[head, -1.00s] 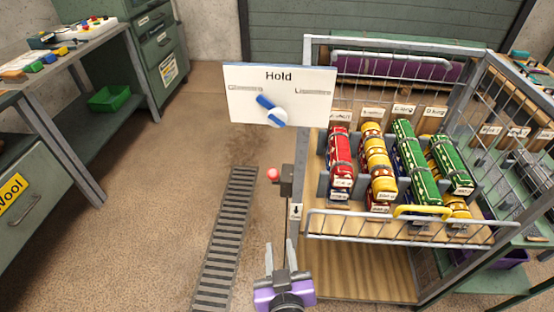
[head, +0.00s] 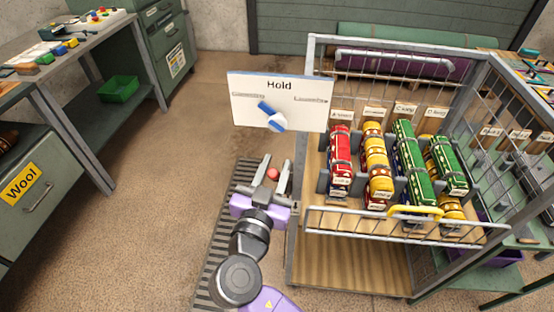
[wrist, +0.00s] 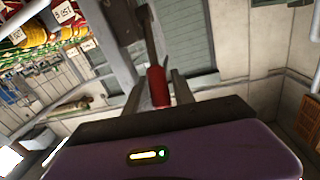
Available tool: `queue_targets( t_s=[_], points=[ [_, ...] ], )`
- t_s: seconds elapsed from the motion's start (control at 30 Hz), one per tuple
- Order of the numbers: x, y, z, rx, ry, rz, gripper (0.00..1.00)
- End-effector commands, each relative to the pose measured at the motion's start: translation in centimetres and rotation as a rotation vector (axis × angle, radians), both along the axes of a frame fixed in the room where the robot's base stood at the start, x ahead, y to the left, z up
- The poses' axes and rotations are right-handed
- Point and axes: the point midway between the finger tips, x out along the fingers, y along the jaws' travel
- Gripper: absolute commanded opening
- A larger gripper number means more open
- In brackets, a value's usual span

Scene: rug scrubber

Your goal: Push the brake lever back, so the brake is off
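The brake lever's red knob (head: 272,174) is at the left side of the trolley. In the head view, my gripper (head: 275,163) is open, with one finger on each side of the knob. In the wrist view, the red grip (wrist: 158,87) of the lever stands between the two fingers (wrist: 160,90) on a grey rod. I cannot tell whether either finger touches it. My gripper and wrist hide the lower part of the lever in the head view.
The wire-sided trolley (head: 318,226) holds several red, yellow and green rolls. A white "Hold" sign (head: 300,112) with a blue pointer stands just beyond the lever. A floor grate (head: 222,240) lies under my arm. Open floor is to the left.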

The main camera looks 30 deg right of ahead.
Motion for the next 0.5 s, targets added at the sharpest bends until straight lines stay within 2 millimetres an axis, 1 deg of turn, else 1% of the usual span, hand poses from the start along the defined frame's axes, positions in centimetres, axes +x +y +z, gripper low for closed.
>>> queue_targets(
  t_s=[0.03,0.17,0.43,0.47,0.5],
  points=[
    [0.38,-0.39,0.13,0.0,0.0,-0.001,0.3],
    [0.93,-0.85,0.02,0.001,0.001,0.001,0.3],
    [1.03,-0.96,-0.05,0.001,0.001,0.001,0.3],
    [1.03,-0.96,-0.05,0.001,0.001,0.001,0.26],
    [1.02,-0.96,-0.05,0.001,0.001,0.001,0.19]
  ],
)
